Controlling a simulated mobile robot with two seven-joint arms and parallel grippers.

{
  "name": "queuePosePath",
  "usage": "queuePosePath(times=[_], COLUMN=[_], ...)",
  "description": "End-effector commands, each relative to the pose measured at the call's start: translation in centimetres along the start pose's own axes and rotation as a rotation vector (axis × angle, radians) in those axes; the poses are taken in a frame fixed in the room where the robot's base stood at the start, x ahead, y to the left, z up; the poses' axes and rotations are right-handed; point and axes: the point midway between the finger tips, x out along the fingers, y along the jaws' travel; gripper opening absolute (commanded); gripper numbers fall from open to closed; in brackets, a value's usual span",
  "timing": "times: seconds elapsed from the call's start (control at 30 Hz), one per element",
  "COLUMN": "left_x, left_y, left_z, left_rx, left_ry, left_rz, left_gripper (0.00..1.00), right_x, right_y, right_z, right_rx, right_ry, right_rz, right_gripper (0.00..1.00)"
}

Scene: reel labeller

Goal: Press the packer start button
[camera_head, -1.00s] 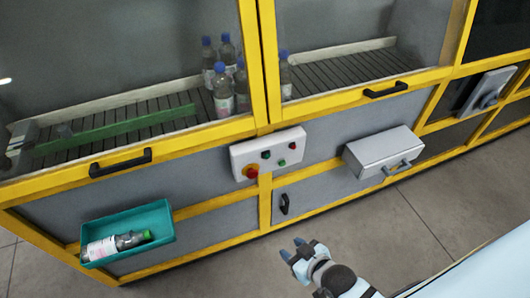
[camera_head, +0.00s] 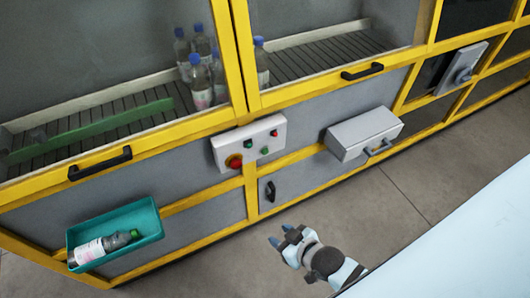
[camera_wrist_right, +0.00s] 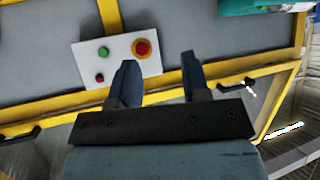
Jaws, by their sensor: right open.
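A white control box (camera_head: 222,152) sits on the yellow-framed machine front. It carries a big red button (camera_head: 234,161), a smaller red button (camera_head: 274,133), a green button (camera_head: 265,150) and a dark green one (camera_head: 248,144). No label is readable, so I cannot tell which is packer start. My right gripper (camera_head: 280,235) is open and empty, below and in front of the box, apart from it. In the right wrist view the box (camera_wrist_right: 82,60) lies beyond the open fingers (camera_wrist_right: 157,60), with a green button (camera_wrist_right: 103,51) showing. My left gripper is out of view.
A silver box with a handle (camera_head: 362,131) juts out right of the control box. A teal bin (camera_head: 150,222) holding a bottle (camera_head: 98,246) hangs at lower left. Bottles (camera_head: 200,84) stand behind the upper windows. Black door handles (camera_head: 270,191) stick out. The floor ahead is clear.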

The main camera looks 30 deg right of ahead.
Motion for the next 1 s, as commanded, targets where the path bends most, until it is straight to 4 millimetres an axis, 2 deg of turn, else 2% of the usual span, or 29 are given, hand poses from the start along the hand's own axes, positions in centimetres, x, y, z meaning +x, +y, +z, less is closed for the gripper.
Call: queuePosePath(times=[0.3, 0.37, 0.5, 0.53, 0.67, 0.8, 1.0], left_x=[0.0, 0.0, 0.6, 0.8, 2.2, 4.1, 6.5], left_y=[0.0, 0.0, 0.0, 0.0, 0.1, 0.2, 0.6], left_z=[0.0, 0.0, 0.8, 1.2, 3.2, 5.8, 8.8], left_rx=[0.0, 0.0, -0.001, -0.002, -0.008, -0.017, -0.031], left_ry=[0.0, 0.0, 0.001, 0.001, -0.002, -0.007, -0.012], left_rz=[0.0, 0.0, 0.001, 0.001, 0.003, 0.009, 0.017], left_gripper=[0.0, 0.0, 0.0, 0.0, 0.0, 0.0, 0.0], right_x=[0.0, -0.1, 0.7, 1.1, 3.2, 5.7, 8.5], right_y=[0.0, 0.0, 0.7, 1.1, 3.4, 6.7, 10.8], right_z=[-0.2, -0.2, 0.4, 0.6, 1.5, 1.9, 1.1], right_rx=[0.0, -0.003, -0.112, -0.166, -0.535, -1.083, -1.868], right_ry=[0.003, 0.003, 0.008, 0.011, 0.021, 0.011, -0.075], right_rz=[0.0, 0.0, 0.02, 0.031, 0.109, 0.243, 0.482], right_gripper=[0.43, 0.32, 0.0, 0.0, 0.0, 0.0, 0.0])
